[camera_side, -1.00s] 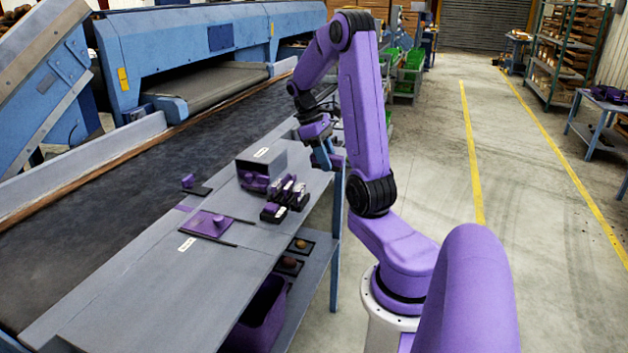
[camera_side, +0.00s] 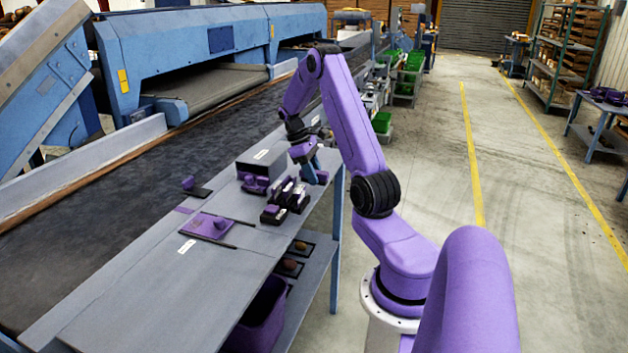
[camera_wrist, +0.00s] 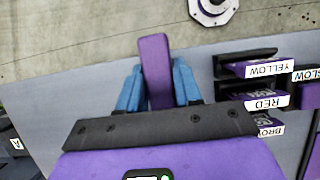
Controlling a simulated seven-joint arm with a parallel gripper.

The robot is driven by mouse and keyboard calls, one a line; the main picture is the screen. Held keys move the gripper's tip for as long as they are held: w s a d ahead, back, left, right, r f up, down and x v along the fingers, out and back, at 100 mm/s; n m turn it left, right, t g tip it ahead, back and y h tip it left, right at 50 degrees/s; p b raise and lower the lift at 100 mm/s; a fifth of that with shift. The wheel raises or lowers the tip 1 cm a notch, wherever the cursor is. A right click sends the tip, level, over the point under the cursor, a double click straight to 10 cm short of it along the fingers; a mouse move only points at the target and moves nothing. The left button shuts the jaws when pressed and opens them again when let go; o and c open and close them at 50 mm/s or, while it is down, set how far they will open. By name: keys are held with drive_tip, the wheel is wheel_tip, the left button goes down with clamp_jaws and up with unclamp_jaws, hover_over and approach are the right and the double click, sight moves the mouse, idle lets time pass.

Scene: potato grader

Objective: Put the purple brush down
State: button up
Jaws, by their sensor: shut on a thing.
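The purple brush (camera_wrist: 155,70) is held between the two blue fingers of my gripper (camera_wrist: 157,88) in the wrist view, with its long body sticking out past the fingertips. In the side view my gripper (camera_side: 312,173) points down near the right edge of the grey bench (camera_side: 150,290), just right of the black label holders. The brush is small there, and I cannot tell whether it touches the bench.
Black holders with purple blocks (camera_side: 285,195) stand close to my gripper; labels such as YELLOW (camera_wrist: 265,69) and RED (camera_wrist: 267,102) show upside down. A grey box (camera_side: 262,165) is behind them. A purple plate (camera_side: 208,226) lies left. The near bench top is clear.

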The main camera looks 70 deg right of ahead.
drive_tip(key=shift+f, duration=1.05)
drive_tip(key=shift+f, duration=0.35)
